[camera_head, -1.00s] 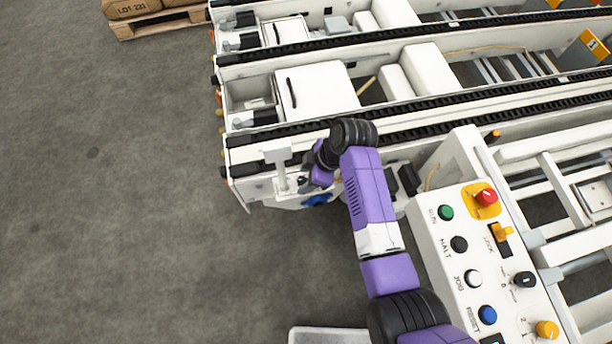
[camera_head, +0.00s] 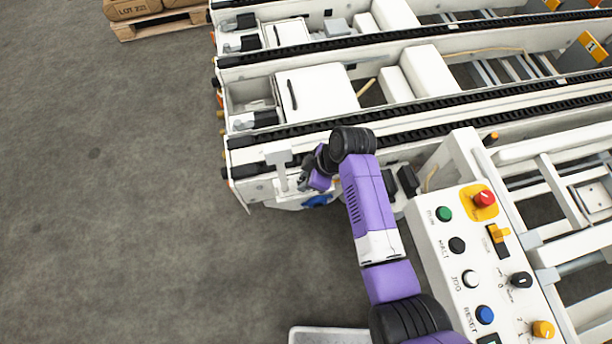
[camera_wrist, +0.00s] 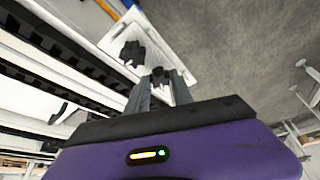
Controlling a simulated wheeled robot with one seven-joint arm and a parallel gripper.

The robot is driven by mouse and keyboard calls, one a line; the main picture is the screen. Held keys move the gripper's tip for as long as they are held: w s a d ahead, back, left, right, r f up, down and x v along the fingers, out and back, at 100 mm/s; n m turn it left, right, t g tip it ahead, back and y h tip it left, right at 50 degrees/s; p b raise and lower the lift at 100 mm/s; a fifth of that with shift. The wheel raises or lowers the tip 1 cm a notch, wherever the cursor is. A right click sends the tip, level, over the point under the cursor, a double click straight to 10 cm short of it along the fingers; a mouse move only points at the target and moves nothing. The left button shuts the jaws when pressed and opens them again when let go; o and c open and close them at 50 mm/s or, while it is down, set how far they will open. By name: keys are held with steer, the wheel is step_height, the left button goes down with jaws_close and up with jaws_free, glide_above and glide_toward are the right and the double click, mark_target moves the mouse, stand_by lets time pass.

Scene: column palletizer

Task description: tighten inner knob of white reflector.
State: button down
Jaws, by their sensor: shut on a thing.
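In the wrist view, a white plate (camera_wrist: 150,44) carries two dark star-shaped knobs. My gripper (camera_wrist: 161,80) has its two fingers on either side of one knob (camera_wrist: 159,74) and is shut on it. The other knob (camera_wrist: 132,53) stands free, to the left and a little higher in the picture. In the head view, a white T-shaped piece (camera_head: 278,158), which looks like the reflector, stands upright at the near left end of the conveyor frame. My gripper (camera_head: 304,182) is just right of it. The knobs are too small or hidden there.
The white conveyor frame (camera_head: 240,158) with black chains lies just behind my gripper. A blue part (camera_head: 317,201) sits below my wrist. A control panel (camera_head: 450,262) with coloured buttons stands to the right of my arm. The grey floor at left is clear.

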steer(key=m+p, duration=0.1)
steer(key=m+t+p, duration=0.1)
steer(key=m, duration=0.1)
steer(key=shift+s+r+h+p, duration=0.15)
steer(key=shift+s+h+p, duration=0.05)
steer(key=shift+h+p, duration=0.1)
steer(key=m+t+p, duration=0.1)
steer(key=m+p, duration=0.1)
steer(key=m, duration=0.2)
steer(key=shift+a+h, duration=0.15)
steer(key=shift+h, duration=0.15)
steer(key=m+h+p, duration=0.1)
steer(key=m, duration=0.1)
steer(key=m+t+h+p, duration=0.1)
steer(key=m, duration=0.2)
steer(key=shift+s+a+t, duration=0.15)
steer(key=shift+t, duration=0.15)
steer(key=shift+m, duration=0.4)
steer(key=c, duration=1.1)
jaws_free()
steer(key=shift+f+n, duration=0.2)
steer(key=shift+n, duration=0.1)
